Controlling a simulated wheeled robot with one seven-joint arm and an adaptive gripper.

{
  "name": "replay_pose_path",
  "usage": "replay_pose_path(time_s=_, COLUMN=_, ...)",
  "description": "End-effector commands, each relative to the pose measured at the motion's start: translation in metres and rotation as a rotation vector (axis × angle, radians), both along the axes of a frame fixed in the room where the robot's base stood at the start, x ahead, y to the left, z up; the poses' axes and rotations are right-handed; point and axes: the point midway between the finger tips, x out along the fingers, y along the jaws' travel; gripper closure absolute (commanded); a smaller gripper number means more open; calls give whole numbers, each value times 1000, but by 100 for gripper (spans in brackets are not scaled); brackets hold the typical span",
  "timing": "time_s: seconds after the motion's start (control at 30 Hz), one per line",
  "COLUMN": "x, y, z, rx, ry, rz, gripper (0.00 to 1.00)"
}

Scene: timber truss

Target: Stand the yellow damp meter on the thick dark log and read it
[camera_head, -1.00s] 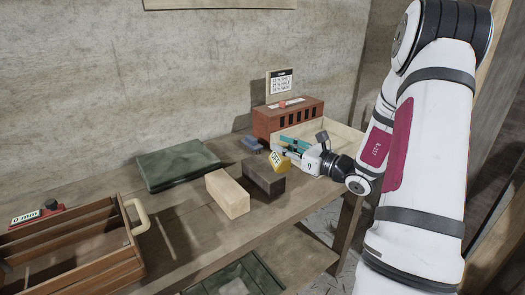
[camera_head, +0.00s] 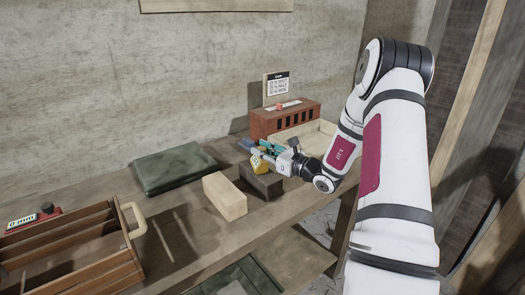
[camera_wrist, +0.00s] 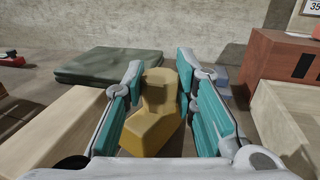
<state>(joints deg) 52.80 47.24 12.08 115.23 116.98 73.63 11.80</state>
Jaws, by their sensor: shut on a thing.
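The yellow damp meter (camera_head: 257,163) is held in my gripper (camera_head: 262,157), just above or behind the thick dark log (camera_head: 262,182); I cannot tell whether it touches the wood. In the wrist view the meter (camera_wrist: 155,110) stands between the two teal finger pads of my gripper (camera_wrist: 160,85). Its display faces the head camera, too small to read. The dark log lies on the bench and is hidden in the wrist view. A pale block (camera_head: 225,197) lies just left of it.
A red-brown slotted box (camera_head: 285,119) and an open pale tray (camera_head: 318,130) stand behind and right. A folded green cloth (camera_head: 175,168) lies left. A wooden crate (camera_head: 75,258) and a red gauge (camera_head: 48,212) are at the front left.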

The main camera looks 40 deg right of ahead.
Motion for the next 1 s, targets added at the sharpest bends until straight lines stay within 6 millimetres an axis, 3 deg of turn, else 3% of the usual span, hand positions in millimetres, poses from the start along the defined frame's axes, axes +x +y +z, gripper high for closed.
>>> replay_pose_path(time_s=0.23, x=0, y=0, z=-3, rx=0, ry=-1, rz=0, gripper=100)
replay_pose_path(time_s=0.27, x=0, y=0, z=-4, rx=1, ry=0, rz=0, gripper=72)
replay_pose_path(time_s=0.33, x=0, y=0, z=-3, rx=0, ry=0, rz=0, gripper=56)
replay_pose_path(time_s=0.37, x=0, y=0, z=-3, rx=0, ry=0, rz=0, gripper=54)
replay_pose_path(time_s=0.73, x=-1, y=0, z=2, rx=0, ry=0, rz=0, gripper=54)
replay_pose_path(time_s=1.0, x=-43, y=-13, z=0, rx=1, ry=1, rz=-4, gripper=54)
